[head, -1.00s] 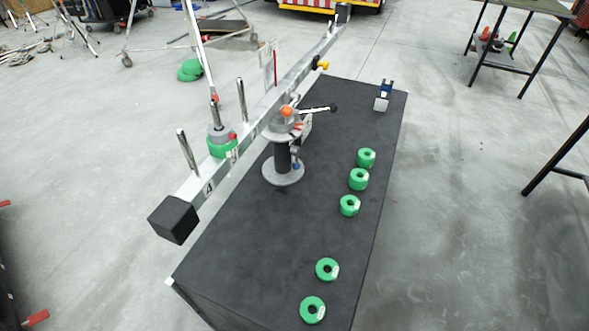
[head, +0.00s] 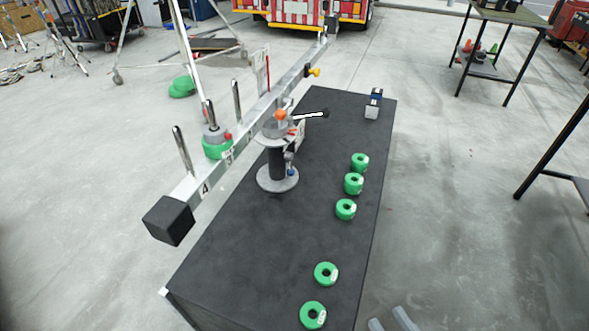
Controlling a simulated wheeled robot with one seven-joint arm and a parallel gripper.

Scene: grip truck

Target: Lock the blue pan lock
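The blue pan lock (head: 291,171) is a small blue knob low on the right side of the dark column of the grey crane head (head: 278,150). The column stands on a round grey base on the black box. An orange knob (head: 280,115) and a black-tipped handle (head: 312,114) sit higher on the head. Two light grey prongs, seemingly the fingertips of my gripper (head: 390,321), show at the bottom edge, right of the box. They are apart with nothing between them, well away from the blue lock. The rest of my gripper is out of frame.
Several green ring weights (head: 345,209) lie along the right side of the black box (head: 240,240). The long silver beam (head: 230,150) crosses above the box. Floor to the right is clear up to a table (head: 510,14).

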